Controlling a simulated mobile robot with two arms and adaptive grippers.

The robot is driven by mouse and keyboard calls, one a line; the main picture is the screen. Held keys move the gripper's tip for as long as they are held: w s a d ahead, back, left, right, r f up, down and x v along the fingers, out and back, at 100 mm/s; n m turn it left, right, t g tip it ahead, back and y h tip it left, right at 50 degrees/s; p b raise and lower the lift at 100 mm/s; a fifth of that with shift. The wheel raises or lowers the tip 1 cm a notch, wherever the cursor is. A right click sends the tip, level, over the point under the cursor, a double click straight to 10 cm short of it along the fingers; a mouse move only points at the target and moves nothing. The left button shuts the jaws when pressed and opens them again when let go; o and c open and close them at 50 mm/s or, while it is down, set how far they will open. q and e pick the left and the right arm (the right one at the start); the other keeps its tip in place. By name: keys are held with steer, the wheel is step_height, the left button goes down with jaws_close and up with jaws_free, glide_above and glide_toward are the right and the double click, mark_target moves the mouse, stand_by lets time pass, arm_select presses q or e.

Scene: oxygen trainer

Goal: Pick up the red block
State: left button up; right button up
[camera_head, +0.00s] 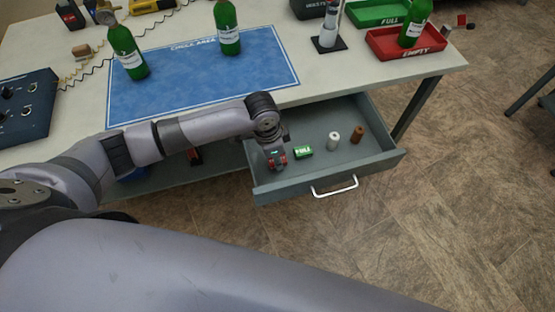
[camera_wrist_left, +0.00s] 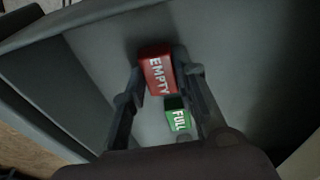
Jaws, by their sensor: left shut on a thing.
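The red block (camera_wrist_left: 157,72) is marked EMPTY and sits between the two fingers of my left gripper (camera_wrist_left: 155,90) in the left wrist view. In the head view my left gripper (camera_head: 277,160) reaches down into the open drawer (camera_head: 320,122), shut on the red block, of which only small red parts show. I cannot tell whether the block touches the drawer floor. A green block (camera_head: 303,151) marked FULL lies just right of the gripper; it also shows in the left wrist view (camera_wrist_left: 178,117). My right gripper is not in view.
A white cylinder (camera_head: 333,141) and a brown cylinder (camera_head: 357,134) stand in the drawer, right of the green block. The drawer's walls surround the gripper. The table (camera_head: 330,72) above carries green bottles (camera_head: 127,52), a blue mat (camera_head: 190,75) and a red tray (camera_head: 382,50).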

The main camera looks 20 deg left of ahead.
arm_select(q)
steer(key=c, duration=0.3)
steer(key=shift+c, duration=0.2)
steer(key=shift+r, duration=0.15)
